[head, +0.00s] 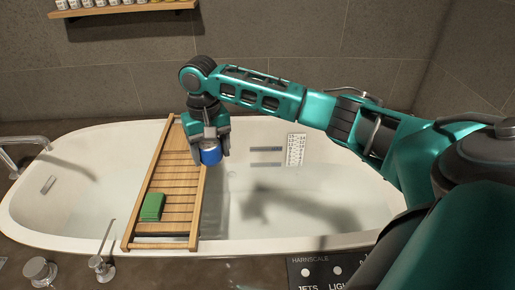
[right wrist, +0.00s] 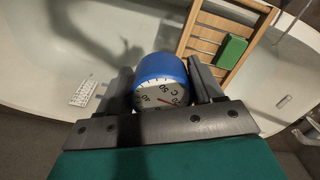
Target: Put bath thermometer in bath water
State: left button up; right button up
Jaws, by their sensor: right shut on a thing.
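The bath thermometer (head: 211,156) is a blue round body held in my right gripper (head: 212,150). In the right wrist view the thermometer (right wrist: 161,82) shows a white dial with numbers and a red needle, between the two dark fingers of the gripper (right wrist: 165,90). In the head view it is at the right edge of the wooden bath tray, above the tub; its exact height is unclear. The bath water (head: 300,205) lies in the white tub to the right of the tray, with the arm's shadow on it. My left gripper is not in view.
The slatted wooden tray (head: 172,172) spans the white bathtub (head: 85,140) and carries a green block (head: 152,207). A white numbered card (head: 295,150) is at the tub's far side. A faucet (head: 25,142) is at left, with knobs (head: 40,270) on the near ledge. Water right of the tray is clear.

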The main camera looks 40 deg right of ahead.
pick_arm(q)
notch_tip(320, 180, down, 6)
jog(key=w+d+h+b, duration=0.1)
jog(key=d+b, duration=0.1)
jog(key=b, duration=0.7)
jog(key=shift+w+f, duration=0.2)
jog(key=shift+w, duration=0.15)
pick_arm(e)
jog(key=w+d+f+m, duration=0.1)
jog(key=d+f+m, duration=0.2)
jog(key=d+f, duration=1.3)
notch_tip(320, 180, down, 4)
jog(key=shift+w+d+m, duration=0.15)
jog(key=shift+w+m, duration=0.15)
jog(key=o, duration=0.7)
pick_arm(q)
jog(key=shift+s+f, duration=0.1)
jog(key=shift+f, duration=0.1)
pick_arm(e)
jog(key=o, duration=0.5)
